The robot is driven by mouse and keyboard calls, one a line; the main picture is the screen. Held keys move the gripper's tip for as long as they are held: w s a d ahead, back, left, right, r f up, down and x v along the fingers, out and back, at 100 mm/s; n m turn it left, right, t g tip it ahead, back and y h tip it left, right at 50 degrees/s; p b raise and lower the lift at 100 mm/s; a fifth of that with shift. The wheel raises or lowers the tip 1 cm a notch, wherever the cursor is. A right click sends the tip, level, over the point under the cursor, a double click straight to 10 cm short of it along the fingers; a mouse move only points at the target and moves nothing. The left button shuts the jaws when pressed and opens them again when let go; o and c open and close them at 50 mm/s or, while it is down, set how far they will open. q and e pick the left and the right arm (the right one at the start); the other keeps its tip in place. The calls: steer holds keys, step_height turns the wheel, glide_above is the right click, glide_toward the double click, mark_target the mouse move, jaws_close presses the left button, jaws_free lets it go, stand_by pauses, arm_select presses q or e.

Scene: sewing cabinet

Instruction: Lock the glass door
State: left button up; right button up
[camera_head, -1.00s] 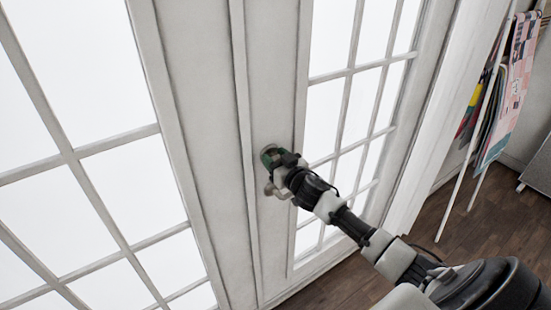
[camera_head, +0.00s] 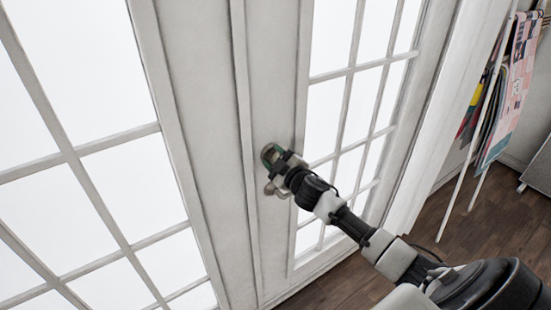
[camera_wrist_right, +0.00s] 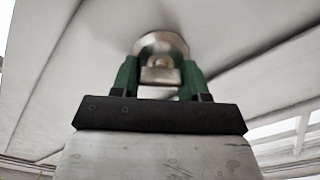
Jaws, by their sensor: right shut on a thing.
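The glass door (camera_head: 222,185) is a white double door with gridded panes, and its two leaves look closed together. A round metal lock with a thumb turn (camera_wrist_right: 161,75) sits on the door's middle frame. My right gripper (camera_head: 270,156) is at this lock, and its green fingers (camera_wrist_right: 160,80) are on both sides of the thumb turn, shut on it. The gripper hides most of the lock in the head view. A metal door handle (camera_head: 272,189) shows just below the gripper, partly hidden by it. My left gripper is not in view.
A rack with hanging fabrics (camera_head: 508,95) stands at the right by the wall. A grey piece of furniture (camera_head: 537,170) is at the right edge. The dark wooden floor (camera_head: 450,215) is clear between the door and the rack.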

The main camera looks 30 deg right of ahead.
steer(key=n, duration=0.4)
steer(key=shift+f+n, duration=0.1)
steer(key=shift+n, duration=0.2)
steer(key=n, duration=0.4)
steer(key=shift+a+f+b, duration=0.1)
steer(key=shift+b, duration=0.25)
steer(key=shift+n, duration=0.4)
steer(key=o, duration=0.9)
steer(key=shift+s+b, duration=1.3)
steer(key=shift+s, duration=4.1)
